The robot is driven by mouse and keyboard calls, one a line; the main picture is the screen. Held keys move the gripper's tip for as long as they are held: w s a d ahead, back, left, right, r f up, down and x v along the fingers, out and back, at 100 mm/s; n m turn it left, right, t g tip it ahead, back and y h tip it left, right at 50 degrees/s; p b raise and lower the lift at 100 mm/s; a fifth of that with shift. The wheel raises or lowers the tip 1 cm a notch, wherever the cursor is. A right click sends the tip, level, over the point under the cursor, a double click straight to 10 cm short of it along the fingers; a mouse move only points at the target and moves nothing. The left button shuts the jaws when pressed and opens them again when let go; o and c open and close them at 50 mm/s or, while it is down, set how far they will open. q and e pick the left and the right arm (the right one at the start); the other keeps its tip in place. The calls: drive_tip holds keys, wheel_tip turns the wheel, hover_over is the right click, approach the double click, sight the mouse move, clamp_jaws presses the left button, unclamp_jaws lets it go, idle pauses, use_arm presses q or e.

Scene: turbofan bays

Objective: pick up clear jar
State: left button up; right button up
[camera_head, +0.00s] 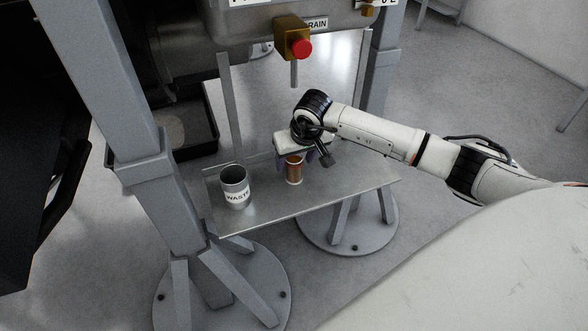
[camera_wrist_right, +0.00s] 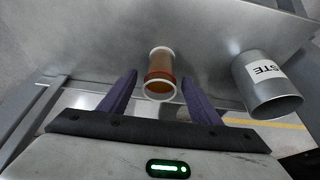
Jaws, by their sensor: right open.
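The clear jar (camera_head: 294,172) stands upright on the metal shelf (camera_head: 350,188), with brownish contents or tint showing through its wall. In the right wrist view the jar (camera_wrist_right: 160,72) has a pale rim and a reddish band, and lies ahead between the two purple fingers. My right gripper (camera_head: 308,155) is above and close behind the jar, partly covering its top. In the right wrist view its fingers (camera_wrist_right: 160,92) are apart with nothing held; whether they touch the jar cannot be told. My left gripper is not in view.
A grey waste can (camera_head: 235,188) stands on the shelf left of the jar. A drain valve with a red button (camera_head: 300,48) hangs above the shelf from the grey housing. A thick grey post (camera_head: 140,170) stands at left. The shelf's right part is clear.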

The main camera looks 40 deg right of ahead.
drive_tip(key=shift+x, duration=1.05)
drive_tip(key=shift+r, duration=0.1)
drive_tip(key=c, duration=1.3)
